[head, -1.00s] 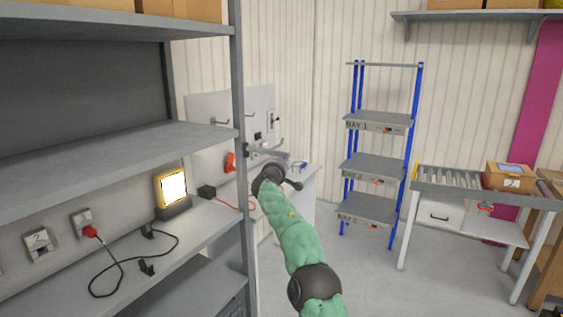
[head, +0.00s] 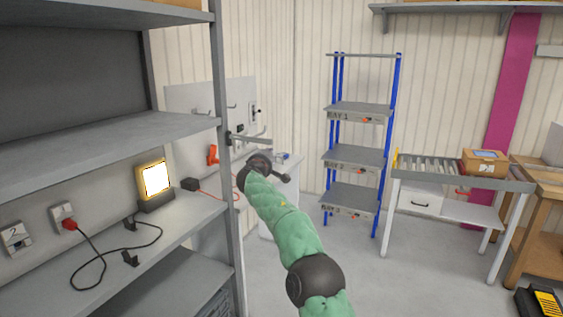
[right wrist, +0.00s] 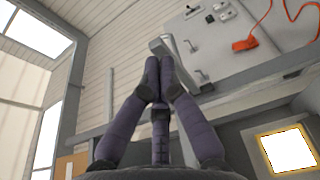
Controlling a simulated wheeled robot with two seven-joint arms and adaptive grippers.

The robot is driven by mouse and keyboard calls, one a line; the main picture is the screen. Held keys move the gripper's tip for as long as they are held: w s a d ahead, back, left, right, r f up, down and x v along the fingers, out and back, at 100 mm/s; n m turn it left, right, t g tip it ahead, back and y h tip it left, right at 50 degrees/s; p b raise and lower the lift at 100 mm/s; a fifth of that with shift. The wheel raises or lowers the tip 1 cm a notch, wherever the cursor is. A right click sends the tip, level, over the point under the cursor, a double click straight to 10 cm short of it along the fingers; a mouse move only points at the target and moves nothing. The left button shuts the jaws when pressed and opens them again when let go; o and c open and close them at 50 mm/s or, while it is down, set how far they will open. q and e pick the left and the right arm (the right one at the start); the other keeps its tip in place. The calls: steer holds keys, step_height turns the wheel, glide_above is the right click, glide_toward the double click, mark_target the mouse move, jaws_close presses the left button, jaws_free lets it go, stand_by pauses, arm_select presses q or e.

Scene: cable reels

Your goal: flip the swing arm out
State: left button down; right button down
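The swing arm (head: 252,138) appears to be the short grey bar sticking out to the right from the shelf's front post, roughly level. In the right wrist view a grey bar (right wrist: 160,46), likely the same arm, shows just beyond the fingertips. My right gripper (right wrist: 159,63) has its dark purple fingers drawn together at the tips. I see no gap between them and nothing clearly held; contact with the bar cannot be told. In the head view the right wrist is just below the bar, and hides the fingers. My left gripper is out of view.
The grey shelf unit (head: 110,140) stands close on the left, with a lit lamp (head: 154,182) and a black cable on it. A white wall panel with an orange tool (head: 212,155) is behind. A blue rack (head: 360,150) and roller table (head: 430,170) stand right; floor between is open.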

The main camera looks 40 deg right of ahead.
steer(key=s+b, duration=0.1)
steer(key=s, duration=0.5)
steer(key=shift+s+d, duration=0.2)
steer(key=shift+d, duration=0.15)
